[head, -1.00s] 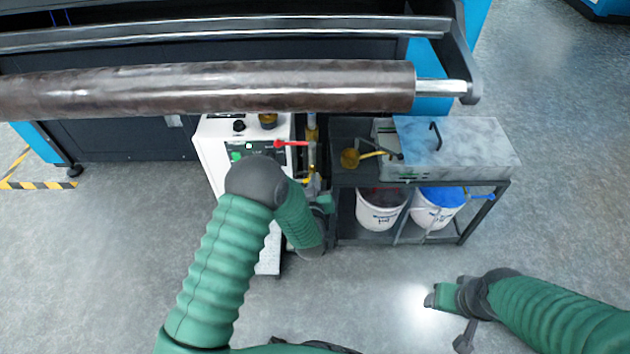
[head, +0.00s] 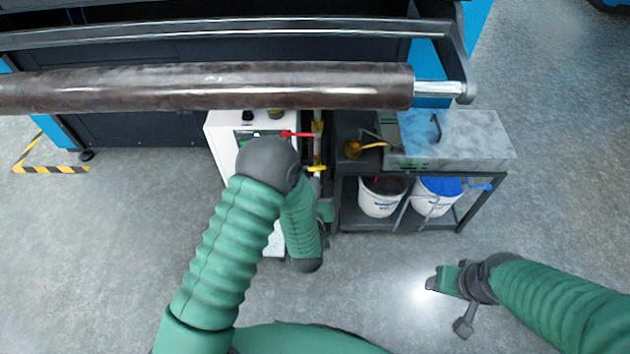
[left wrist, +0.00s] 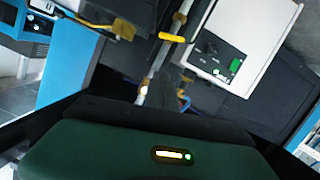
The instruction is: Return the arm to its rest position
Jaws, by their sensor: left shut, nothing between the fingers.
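My left arm bends over in front of the white control cabinet (head: 222,150). Its gripper (head: 326,210) is small and partly hidden beside the forearm, near the pipe with valves. It is shut with nothing in it. In the left wrist view my green hand housing fills the bottom, and the fingers are hard to make out. The white cabinet (left wrist: 245,40) and a yellow valve handle (left wrist: 172,38) show beyond it. My right gripper (head: 440,280) is over bare floor at the lower right, and its jaws are too unclear to judge.
A dark roll (head: 200,86) spans the machine at the back. A red valve handle (head: 298,134) and a yellow one are on the pipe. A dark cart (head: 345,190) holds a grey metal box (head: 465,140) and two white buckets (head: 378,200). Front floor is clear.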

